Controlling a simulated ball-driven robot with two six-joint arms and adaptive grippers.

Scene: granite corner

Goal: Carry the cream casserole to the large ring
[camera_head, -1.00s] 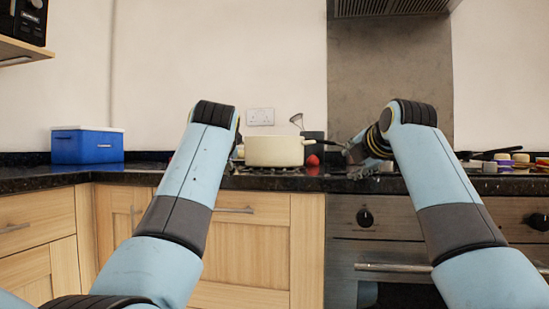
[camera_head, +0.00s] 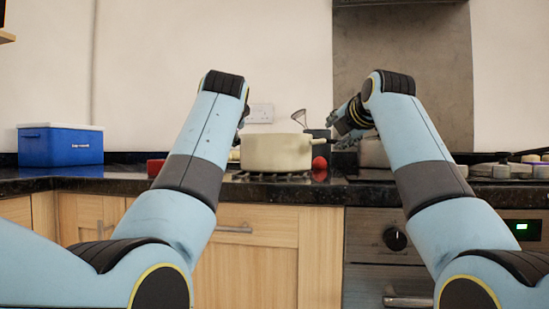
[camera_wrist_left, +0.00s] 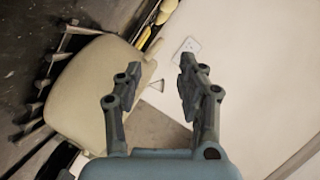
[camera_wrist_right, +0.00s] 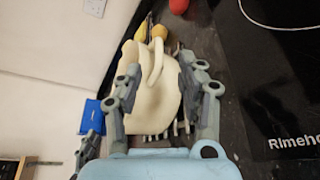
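The cream casserole (camera_head: 276,152) stands upright at the counter's back, over a dark metal grate (camera_head: 272,177). I cannot tell whether this grate is the large ring. My right gripper (camera_head: 337,141) is just right of the casserole. In the right wrist view the fingers (camera_wrist_right: 160,80) are apart, with the casserole and its handle (camera_wrist_right: 153,66) showing between them; I see no grip. My left gripper is mostly hidden behind its arm in the head view. In the left wrist view its fingers (camera_wrist_left: 158,80) are apart and empty, with the casserole (camera_wrist_left: 92,88) beside them.
A blue box (camera_head: 60,146) stands on the counter at left. A red round thing (camera_head: 319,163) sits just right of the casserole. A steel pot (camera_head: 374,153) is partly behind my right arm. Several small items (camera_head: 510,168) lie at far right.

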